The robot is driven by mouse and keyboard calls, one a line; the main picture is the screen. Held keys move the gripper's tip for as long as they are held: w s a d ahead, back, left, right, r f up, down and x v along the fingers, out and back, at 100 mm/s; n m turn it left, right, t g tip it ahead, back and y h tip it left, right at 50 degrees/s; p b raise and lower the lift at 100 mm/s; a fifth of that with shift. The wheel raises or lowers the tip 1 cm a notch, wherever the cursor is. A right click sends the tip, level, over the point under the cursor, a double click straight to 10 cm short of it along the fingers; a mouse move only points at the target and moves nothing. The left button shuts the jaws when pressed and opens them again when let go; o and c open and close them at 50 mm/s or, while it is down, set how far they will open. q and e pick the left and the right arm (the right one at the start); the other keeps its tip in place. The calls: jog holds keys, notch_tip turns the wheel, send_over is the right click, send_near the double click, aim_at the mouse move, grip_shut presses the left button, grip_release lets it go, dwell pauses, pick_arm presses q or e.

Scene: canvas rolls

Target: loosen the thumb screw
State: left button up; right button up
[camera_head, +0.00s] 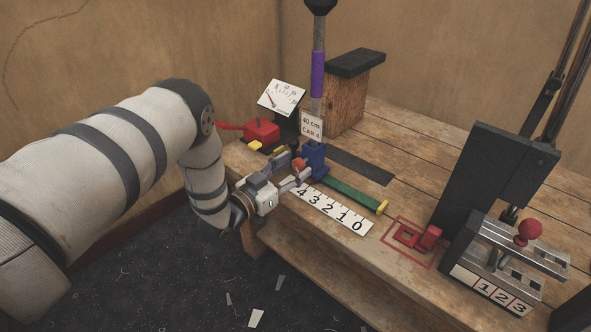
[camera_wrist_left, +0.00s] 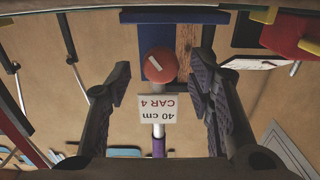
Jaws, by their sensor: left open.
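The thumb screw (camera_head: 299,164) is a round red knob on the front of a blue block (camera_head: 315,156). In the left wrist view the knob (camera_wrist_left: 158,66) faces me, with a pale line across its face. My left gripper (camera_head: 298,180) is in front of the knob. In the left wrist view its two dark fingers (camera_wrist_left: 160,80) are spread, one on each side of the knob with clear gaps. It is open and holds nothing. My right gripper is not in view.
A purple-banded post (camera_head: 318,75) rises from the blue block, with a "40 cm CAR 4" card (camera_head: 312,126). A green bar (camera_head: 352,194) and a number strip (camera_head: 332,209) lie to the right. A red lever box (camera_head: 262,131) and a dial (camera_head: 281,97) stand behind. A slotted metal gate (camera_head: 515,255) is at right.

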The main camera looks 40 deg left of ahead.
pick_arm(q)
jog(key=shift+w, duration=0.6)
jog(key=c, duration=1.1)
jog(key=shift+c, duration=0.2)
